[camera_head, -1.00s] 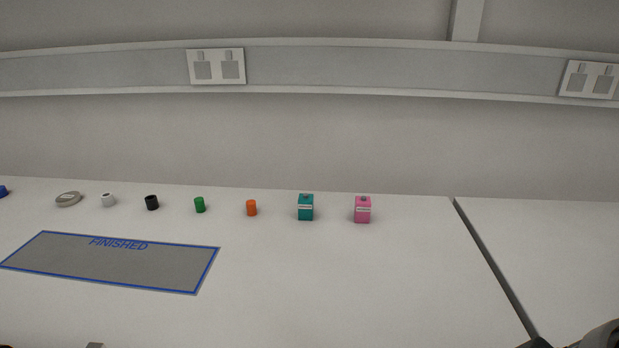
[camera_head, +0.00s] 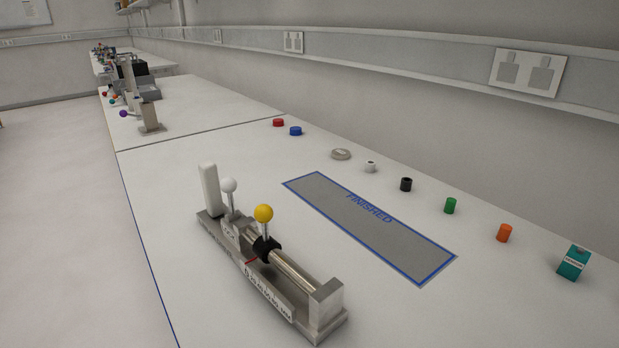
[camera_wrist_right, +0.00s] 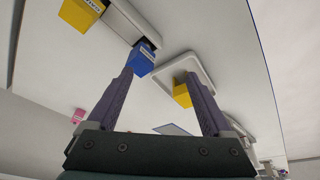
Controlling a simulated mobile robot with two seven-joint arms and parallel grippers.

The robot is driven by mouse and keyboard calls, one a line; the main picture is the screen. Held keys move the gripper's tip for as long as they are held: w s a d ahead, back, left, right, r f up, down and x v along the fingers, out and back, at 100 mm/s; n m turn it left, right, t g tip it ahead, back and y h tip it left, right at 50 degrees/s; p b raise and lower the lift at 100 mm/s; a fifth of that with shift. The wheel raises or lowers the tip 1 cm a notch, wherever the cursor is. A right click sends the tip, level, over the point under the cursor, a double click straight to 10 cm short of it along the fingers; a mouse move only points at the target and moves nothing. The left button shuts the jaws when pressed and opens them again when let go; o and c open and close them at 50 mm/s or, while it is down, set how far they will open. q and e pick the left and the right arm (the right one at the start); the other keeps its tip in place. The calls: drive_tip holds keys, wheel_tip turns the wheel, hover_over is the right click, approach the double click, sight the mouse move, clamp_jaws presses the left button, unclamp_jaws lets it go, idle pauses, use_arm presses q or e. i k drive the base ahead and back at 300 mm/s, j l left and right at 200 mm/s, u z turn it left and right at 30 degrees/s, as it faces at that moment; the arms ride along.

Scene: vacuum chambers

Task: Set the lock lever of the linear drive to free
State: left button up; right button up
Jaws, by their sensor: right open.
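The linear drive (camera_head: 290,268) stands on the bench in the lower middle of the head view. It is a grey metal base with a shiny rod, an end block and a white upright plate. One lever with a white ball (camera_head: 229,186) and one with a yellow ball (camera_head: 264,213) stick up from it; both look roughly upright. I cannot tell which is the lock lever, and the base label is too small to read. My right gripper (camera_wrist_right: 160,74) is open and empty in the right wrist view, where the drive does not show. My left gripper is not in view.
A mat marked FINISHED (camera_head: 343,221) lies right of the drive. Small coloured parts and a teal box (camera_head: 574,262) line the wall side. The right wrist view shows a blue box (camera_wrist_right: 142,60), yellow box (camera_wrist_right: 181,95) and pink box (camera_wrist_right: 79,115). Bench left of the drive is clear.

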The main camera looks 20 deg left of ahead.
sight(228, 184)
drive_tip(key=i+j+u, duration=0.1)
drive_tip(key=i, duration=0.35)
drive_tip(key=i+j+u, duration=0.1)
drive_tip(key=i, duration=0.35)
